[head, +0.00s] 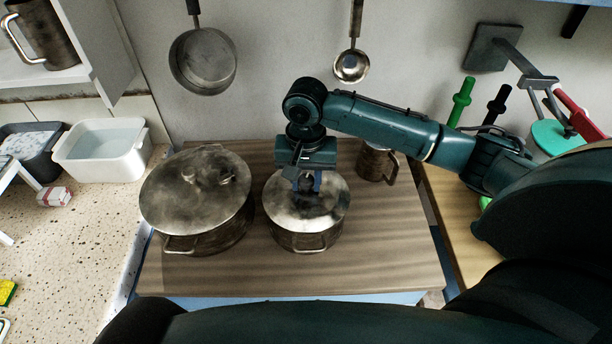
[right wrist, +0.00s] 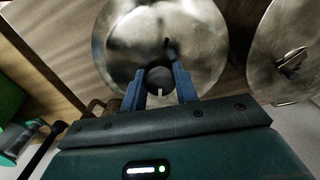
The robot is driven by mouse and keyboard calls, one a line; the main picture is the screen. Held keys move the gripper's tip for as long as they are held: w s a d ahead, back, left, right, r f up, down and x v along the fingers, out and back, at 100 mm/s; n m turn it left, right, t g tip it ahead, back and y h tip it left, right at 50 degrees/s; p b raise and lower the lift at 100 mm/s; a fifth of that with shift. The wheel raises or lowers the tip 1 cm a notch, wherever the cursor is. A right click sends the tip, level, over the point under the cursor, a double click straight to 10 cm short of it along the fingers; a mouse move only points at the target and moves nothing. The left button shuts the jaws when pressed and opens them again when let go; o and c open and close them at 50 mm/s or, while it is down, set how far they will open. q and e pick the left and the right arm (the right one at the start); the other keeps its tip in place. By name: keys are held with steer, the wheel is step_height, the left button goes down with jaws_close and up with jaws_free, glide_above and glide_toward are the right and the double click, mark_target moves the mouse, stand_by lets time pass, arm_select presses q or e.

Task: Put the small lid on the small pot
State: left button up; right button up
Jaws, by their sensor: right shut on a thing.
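The small pot (head: 300,241) stands on the wooden board, with one side handle toward me. The small lid (head: 312,208), round and stained metal, lies over the pot's mouth; I cannot tell whether it is fully seated all round. My right gripper (head: 309,186) is above the lid and shut on its knob. In the right wrist view the small lid (right wrist: 150,45) is below the fingers, and the dark knob (right wrist: 159,78) sits between the blue fingertips of the right gripper (right wrist: 160,85). My left gripper is not in view.
A large lidded pot (head: 207,238) stands close to the left of the small pot. A metal mug (head: 376,162) stands at the back right. A pan (head: 203,60) and a ladle (head: 351,66) hang on the wall. The front of the wooden board (head: 300,278) is clear.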

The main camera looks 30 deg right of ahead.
stand_by(0.4)
steer(key=o, duration=1.7)
steer(key=shift+c, duration=0.2)
steer(key=shift+r, duration=3.5)
